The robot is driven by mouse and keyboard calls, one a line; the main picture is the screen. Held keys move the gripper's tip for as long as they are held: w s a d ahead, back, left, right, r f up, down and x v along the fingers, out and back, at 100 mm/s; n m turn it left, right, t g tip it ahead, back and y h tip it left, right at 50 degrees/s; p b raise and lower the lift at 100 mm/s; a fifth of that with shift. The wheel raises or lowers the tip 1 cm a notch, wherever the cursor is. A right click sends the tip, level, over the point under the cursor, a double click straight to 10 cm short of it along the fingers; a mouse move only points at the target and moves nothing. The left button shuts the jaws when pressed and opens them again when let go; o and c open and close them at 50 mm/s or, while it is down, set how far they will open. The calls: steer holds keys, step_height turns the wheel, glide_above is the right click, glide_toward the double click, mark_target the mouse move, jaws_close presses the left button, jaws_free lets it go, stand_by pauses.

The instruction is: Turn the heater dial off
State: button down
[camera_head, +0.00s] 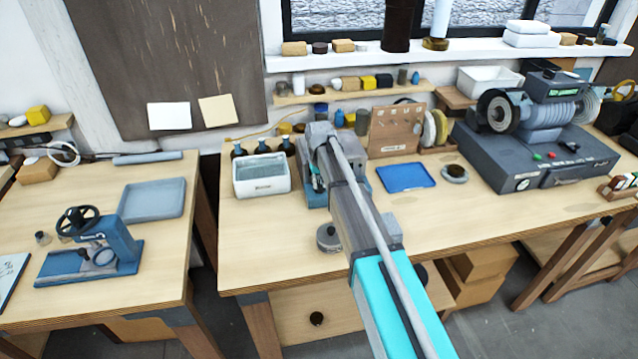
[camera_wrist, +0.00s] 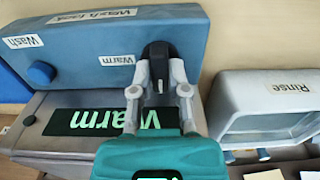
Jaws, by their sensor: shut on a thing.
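The heater dial (camera_wrist: 160,54) is a dark knob with a pale pointer mark, on the blue wash tank (camera_wrist: 60,75) in the wrist view. My gripper (camera_wrist: 158,84) is shut on this dial, one finger on each side of it. The pointer mark points toward the bottom of the wrist picture. A "Warm" label (camera_wrist: 117,60) is beside the dial. A dark display (camera_wrist: 105,120) shows "Warm" in green, upside down in the picture. In the head view my arm hides the dial and most of the tank (camera_head: 314,194).
The pale rinse tray (camera_wrist: 232,110) stands close beside the tank; it also shows in the head view (camera_head: 262,190). Several dark bottles (camera_head: 262,147) stand behind it. A blue tray (camera_head: 405,177) and a wooden board (camera_head: 397,130) are to the right.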

stand_by(0.4)
steer(key=c, duration=0.6)
jaws_free()
steer(key=shift+m, duration=0.4)
